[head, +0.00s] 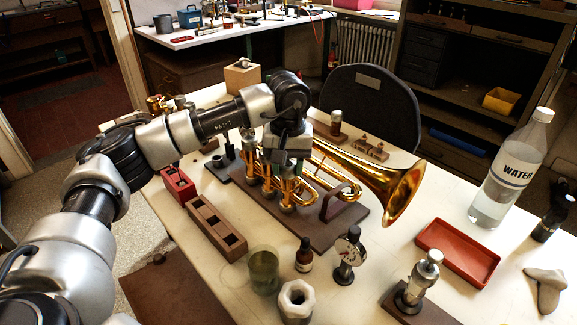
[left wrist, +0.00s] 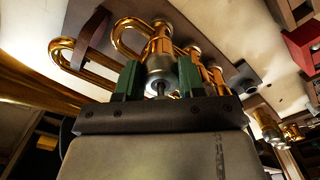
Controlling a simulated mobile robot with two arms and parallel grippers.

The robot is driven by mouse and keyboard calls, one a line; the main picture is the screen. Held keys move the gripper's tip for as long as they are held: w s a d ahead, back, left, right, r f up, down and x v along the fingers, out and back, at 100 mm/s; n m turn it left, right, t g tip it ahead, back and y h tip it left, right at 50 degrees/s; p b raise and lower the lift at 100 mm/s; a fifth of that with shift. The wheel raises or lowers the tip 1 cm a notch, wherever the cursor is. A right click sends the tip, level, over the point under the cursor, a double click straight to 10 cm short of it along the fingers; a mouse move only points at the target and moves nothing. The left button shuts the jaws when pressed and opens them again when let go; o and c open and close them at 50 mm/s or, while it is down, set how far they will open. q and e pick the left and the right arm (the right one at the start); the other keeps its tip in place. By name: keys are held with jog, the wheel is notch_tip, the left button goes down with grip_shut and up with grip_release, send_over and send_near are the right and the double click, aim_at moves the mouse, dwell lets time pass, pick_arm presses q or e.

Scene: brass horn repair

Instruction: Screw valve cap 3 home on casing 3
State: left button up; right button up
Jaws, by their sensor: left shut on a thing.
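The brass trumpet (head: 392,186) lies on a dark brown board (head: 318,236), its bell to the right. Its valve casings stand in a row. My left gripper (head: 286,158) is over the casing at the bell end of the row and hides its top in the head view. In the left wrist view my left gripper's green fingers (left wrist: 158,82) are shut on a silver valve cap (left wrist: 160,67), with a thin stem toward the palm. The cap is in line with the gold casing (left wrist: 160,45); I cannot tell whether the thread is fully seated. My right gripper is out of view.
A brown compartmented block (head: 216,226) and red box (head: 178,186) stand left of the trumpet. A glass jar (head: 263,270), dropper bottle (head: 304,255) and dial gauge (head: 348,256) stand in front. A red tray (head: 457,252) and water bottle (head: 512,168) are at right.

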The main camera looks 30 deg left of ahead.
pick_arm(q)
jog(key=shift+m, duration=0.6)
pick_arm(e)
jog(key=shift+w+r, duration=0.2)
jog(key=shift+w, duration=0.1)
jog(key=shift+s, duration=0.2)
pick_arm(q)
jog(key=shift+m, duration=0.6)
jog(key=o, duration=0.8)
jog(key=shift+o, duration=1.5)
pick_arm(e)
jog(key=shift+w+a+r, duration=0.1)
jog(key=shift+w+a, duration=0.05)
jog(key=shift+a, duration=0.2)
pick_arm(q)
jog(key=shift+r, duration=0.1)
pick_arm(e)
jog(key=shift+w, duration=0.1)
